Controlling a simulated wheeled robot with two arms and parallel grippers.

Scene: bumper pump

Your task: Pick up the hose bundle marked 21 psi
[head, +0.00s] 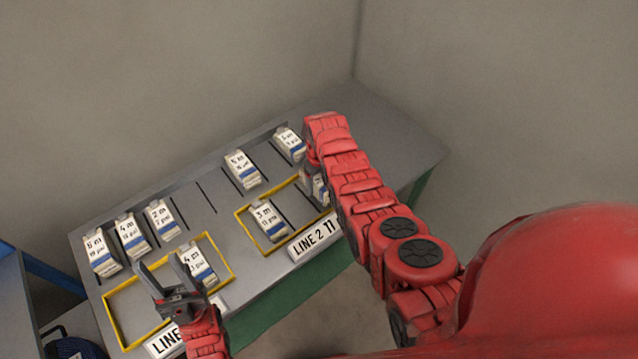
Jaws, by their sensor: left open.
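Several white hose bundles with blue bands and printed tags are on the grey table. One (102,253) is at the far left, with two more (131,235) (162,219) beside it. Others are at the back (242,169) (289,144). One bundle (268,220) lies in the right yellow frame and one (199,264) in the left yellow frame. The psi figures are too small to read surely; I cannot tell which says 21. My left gripper (163,276) is open and empty above the left frame, left of its bundle. My right gripper is mostly hidden by its arm, near a partly covered bundle (319,190).
The left yellow frame (119,328) has bare room at its left. The right yellow frame (240,222) stands behind a "LINE 2" sign (314,238). Another sign (165,343) is at the front left. Walls close in the back. A dark coil (75,348) is at the lower left.

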